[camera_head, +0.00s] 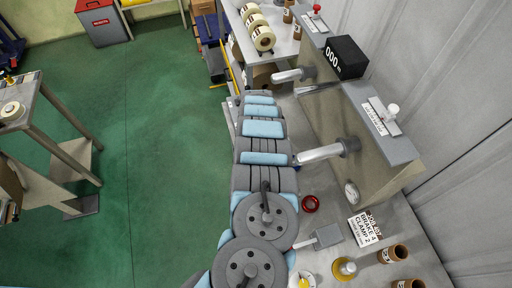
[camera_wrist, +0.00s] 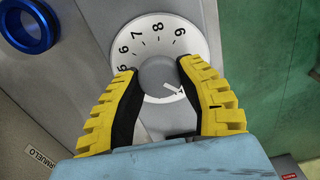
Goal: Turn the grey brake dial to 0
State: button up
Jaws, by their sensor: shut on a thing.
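In the wrist view my gripper (camera_wrist: 159,72) has its yellow and black fingers on both sides of the round grey brake dial (camera_wrist: 157,74) and is shut on it. The dial sits in the middle of a white scale plate (camera_wrist: 150,33) on a grey panel. The figures 5, 6, 7, 8 and 9 show along the left and upper part of the scale. A white pointer mark shows at the dial's lower right, near the right finger. The fingers cover parts of the scale, and 0 is not visible. In the head view my arm hides the gripper and this dial.
A blue ring (camera_wrist: 27,25) is on the panel left of the dial. In the head view a sign (camera_head: 366,228) reads BRAKE 4, CLAMP 2. Near it are a red ring (camera_head: 311,204), a scoop-like tool (camera_head: 326,236) and brown rolls (camera_head: 392,254). Open green floor (camera_head: 165,140) lies left.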

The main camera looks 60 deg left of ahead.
jog(key=shift+f+n, duration=0.1)
jog(key=shift+n, duration=0.2)
jog(key=o, duration=1.2)
jog(key=shift+o, duration=0.2)
notch_tip(320, 180, up, 12)
dwell(0.8)
